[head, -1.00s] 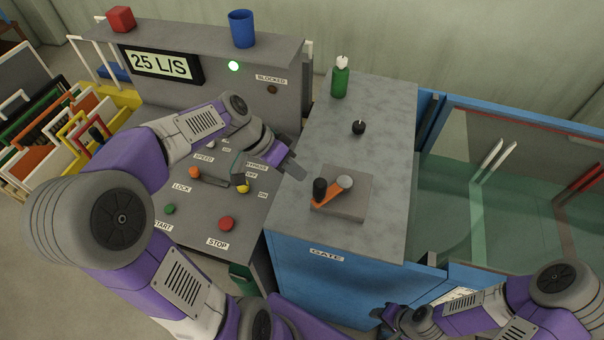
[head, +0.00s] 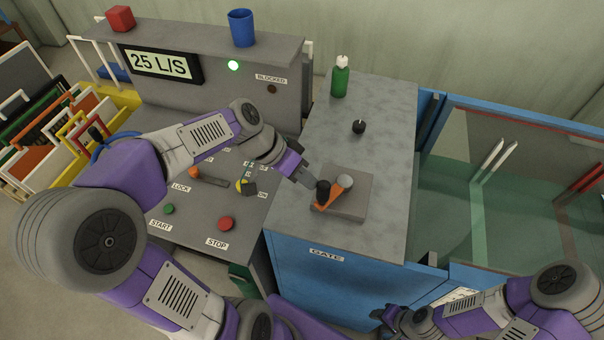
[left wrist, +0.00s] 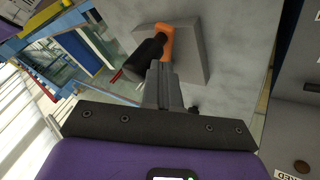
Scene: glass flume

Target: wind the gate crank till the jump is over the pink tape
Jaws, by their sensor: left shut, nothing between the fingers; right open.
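The gate crank has an orange arm (head: 328,195) and a black knob (head: 323,187), on a grey block (head: 358,202) on the counter. My left gripper (head: 311,187) is shut and empty, its tip right beside the knob's left side. In the left wrist view the shut fingers (left wrist: 161,72) end close to the black knob (left wrist: 140,60); I cannot tell if they touch it. My right gripper (head: 383,316) is low in front of the blue cabinet, open. Green water (head: 450,215) shows in the glass flume at right. I cannot make out the jump or surely tell the pink tape.
A green bottle (head: 340,80) and a small black knob (head: 359,127) stand on the grey counter (head: 370,95). The control panel with a red stop button (head: 226,223) lies left, under my left arm. A shelf behind holds a blue cup (head: 242,28) and a red block (head: 120,18).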

